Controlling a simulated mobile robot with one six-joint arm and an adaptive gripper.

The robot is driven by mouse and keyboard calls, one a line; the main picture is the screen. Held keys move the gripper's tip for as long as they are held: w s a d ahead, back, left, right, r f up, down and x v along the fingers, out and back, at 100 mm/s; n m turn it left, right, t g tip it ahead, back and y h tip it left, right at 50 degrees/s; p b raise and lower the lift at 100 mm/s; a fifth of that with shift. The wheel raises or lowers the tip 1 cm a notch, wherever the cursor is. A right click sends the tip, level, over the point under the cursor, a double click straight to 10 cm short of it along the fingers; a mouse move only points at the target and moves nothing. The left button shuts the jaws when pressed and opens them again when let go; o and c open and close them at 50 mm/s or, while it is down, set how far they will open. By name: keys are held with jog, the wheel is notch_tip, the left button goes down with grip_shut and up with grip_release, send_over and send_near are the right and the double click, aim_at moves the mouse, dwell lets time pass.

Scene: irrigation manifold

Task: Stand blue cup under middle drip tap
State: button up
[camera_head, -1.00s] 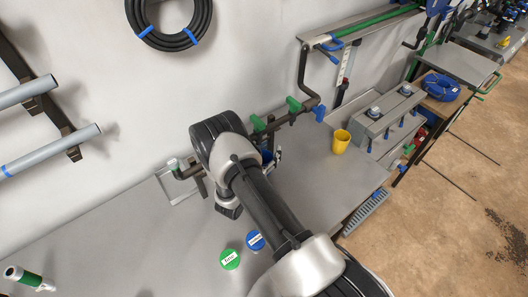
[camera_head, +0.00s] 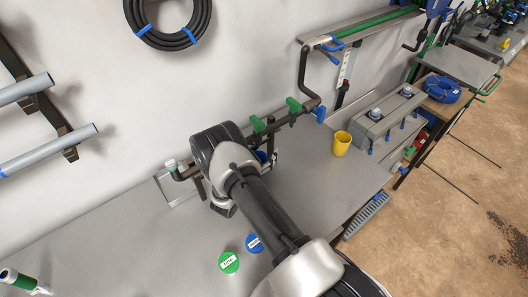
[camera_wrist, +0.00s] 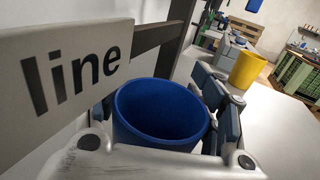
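The blue cup (camera_wrist: 160,112) sits between the two fingers of my gripper (camera_wrist: 160,105) in the wrist view, with its open mouth showing and both sides against the fingers. In the head view only a small blue part of the cup (camera_head: 262,156) shows beside my arm, which hides most of my gripper. The dark manifold pipe (camera_head: 278,121) runs along the wall with green tap handles (camera_head: 257,124) and (camera_head: 294,105) and a blue one (camera_head: 319,113). My arm covers part of the pipe, and the drip outlet above the cup cannot be made out.
A grey sign reading "line" (camera_wrist: 75,65) stands close to my gripper at left. A yellow cup (camera_head: 341,143) stands on the bench (camera_head: 320,180) to the right. A grey box (camera_head: 385,118) is beyond it.

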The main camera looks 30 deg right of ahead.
jog(key=shift+o, duration=0.5)
jog(key=shift+r, duration=0.25)
jog(key=p+v, duration=0.1)
jog(key=v, duration=1)
jog(key=shift+p, duration=0.4)
jog(key=shift+s+a+f, duration=0.1)
jog(key=shift+s+a, duration=0.2)
jog(key=shift+a, duration=0.1)
